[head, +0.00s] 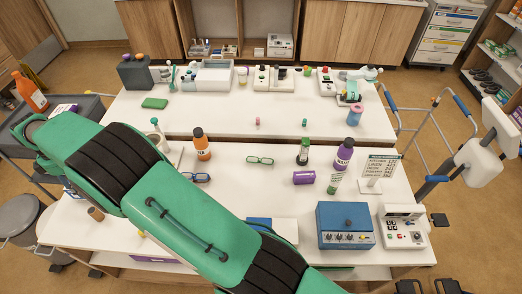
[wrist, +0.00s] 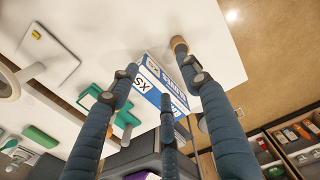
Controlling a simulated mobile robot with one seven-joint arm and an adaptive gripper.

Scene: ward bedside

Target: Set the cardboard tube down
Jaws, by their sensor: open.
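The cardboard tube (head: 96,214) is a short brown cylinder on the white near table, close to its left edge, beside my arm. In the wrist view the tube (wrist: 179,44) shows as a brown round end just beyond the tip of the right-hand finger, near the table edge. My gripper (wrist: 158,72) is open, its dark fingers spread. Whether a finger touches the tube I cannot tell. In the head view my green arm crosses the near table and my gripper is hidden.
A blue and white box (wrist: 160,82) lies beyond the fingers, close to the tube.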

